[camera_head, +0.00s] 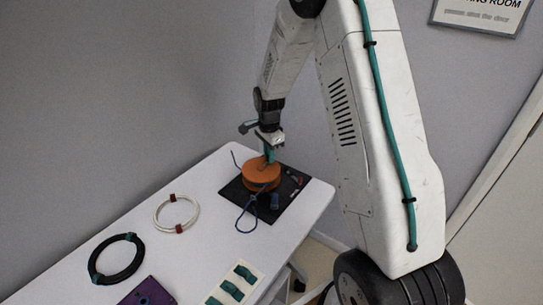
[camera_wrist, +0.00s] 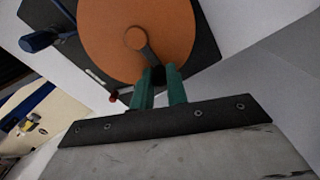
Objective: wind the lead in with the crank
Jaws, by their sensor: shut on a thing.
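An orange reel (camera_head: 262,176) lies flat on a black board (camera_head: 291,196) near the table's far end. In the wrist view the reel's orange disc (camera_wrist: 185,22) fills the top, with a dark crank arm (camera_wrist: 148,56) running out from its hub. My gripper (camera_head: 267,157) is over the reel. In the wrist view its two green fingers (camera_wrist: 160,82) are shut on the crank's dark handle, which they mostly hide. A blue lead (camera_head: 240,213) hangs in a loop past the board's front edge onto the table. A blue cylinder (camera_head: 274,201) stands on the board.
On the white table (camera_head: 215,235) lie a white cable ring (camera_head: 157,222), a black cable ring (camera_head: 137,262), a purple block (camera_head: 147,293) and a pale card with green pieces (camera_head: 222,301). The grey wall (camera_head: 110,90) is close behind the table.

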